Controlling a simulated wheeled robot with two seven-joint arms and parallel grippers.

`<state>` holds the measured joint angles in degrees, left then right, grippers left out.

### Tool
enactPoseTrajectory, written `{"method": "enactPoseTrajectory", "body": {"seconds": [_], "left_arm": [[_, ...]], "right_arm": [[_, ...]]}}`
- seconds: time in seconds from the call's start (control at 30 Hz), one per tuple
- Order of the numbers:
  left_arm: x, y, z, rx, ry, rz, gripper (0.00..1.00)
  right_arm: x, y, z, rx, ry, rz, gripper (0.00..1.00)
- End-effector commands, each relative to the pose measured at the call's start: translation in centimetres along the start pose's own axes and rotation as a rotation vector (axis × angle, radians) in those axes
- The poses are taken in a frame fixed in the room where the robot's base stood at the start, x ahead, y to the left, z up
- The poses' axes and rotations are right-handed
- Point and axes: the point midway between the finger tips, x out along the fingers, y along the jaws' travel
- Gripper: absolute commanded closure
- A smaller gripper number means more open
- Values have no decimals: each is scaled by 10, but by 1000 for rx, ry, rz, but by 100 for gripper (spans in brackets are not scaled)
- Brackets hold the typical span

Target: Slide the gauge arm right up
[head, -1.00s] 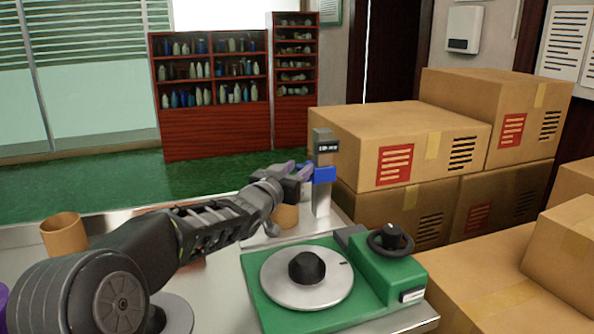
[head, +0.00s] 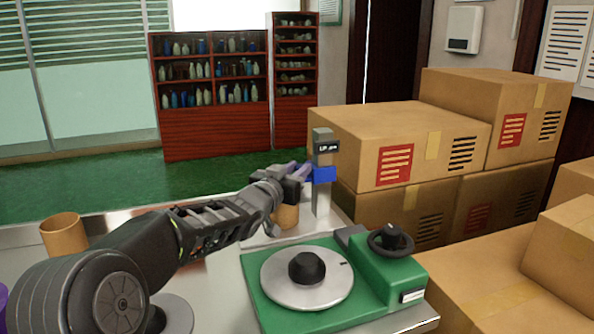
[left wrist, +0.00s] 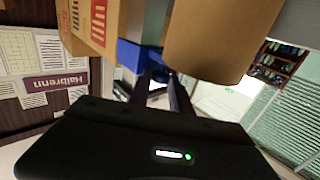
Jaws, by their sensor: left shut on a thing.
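The gauge is an upright grey column (head: 322,200) with a small dark display (head: 326,147) near its top, too small to read. A blue carriage (head: 324,175), the gauge arm, sits on the column below the display. My left gripper (head: 297,172) reaches it from the left and is shut on it. In the left wrist view, the fingers (left wrist: 165,88) come together at the blue gauge arm (left wrist: 137,55); their tips are partly hidden. A tan cylinder (head: 287,216) stands under the gripper and also shows large in the left wrist view (left wrist: 215,40). My right gripper is not in view.
A green machine with a grey round plate (head: 280,285) and black knobs stands on the bench in front of the gauge. Another tan cylinder (head: 64,236) stands at the left. Cardboard boxes (head: 400,130) are stacked close behind and right of the column.

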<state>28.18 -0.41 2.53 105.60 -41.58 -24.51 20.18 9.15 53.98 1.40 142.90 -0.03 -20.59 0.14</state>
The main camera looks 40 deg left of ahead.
Motion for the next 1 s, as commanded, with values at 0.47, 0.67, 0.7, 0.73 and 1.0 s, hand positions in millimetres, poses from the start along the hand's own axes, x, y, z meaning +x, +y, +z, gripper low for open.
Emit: {"method": "enactPoseTrajectory", "body": {"seconds": [0.47,0.67,0.7,0.73,1.0], "left_arm": [[0,0,0,0,0,0,100],[0,0,-15,0,1,0,100],[0,0,-22,0,2,0,100],[0,0,-28,0,2,1,100],[0,0,-55,1,5,1,100]], "right_arm": [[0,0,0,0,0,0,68],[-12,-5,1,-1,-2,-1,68],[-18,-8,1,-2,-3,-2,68],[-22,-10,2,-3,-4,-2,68],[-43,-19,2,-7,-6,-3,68]]}}
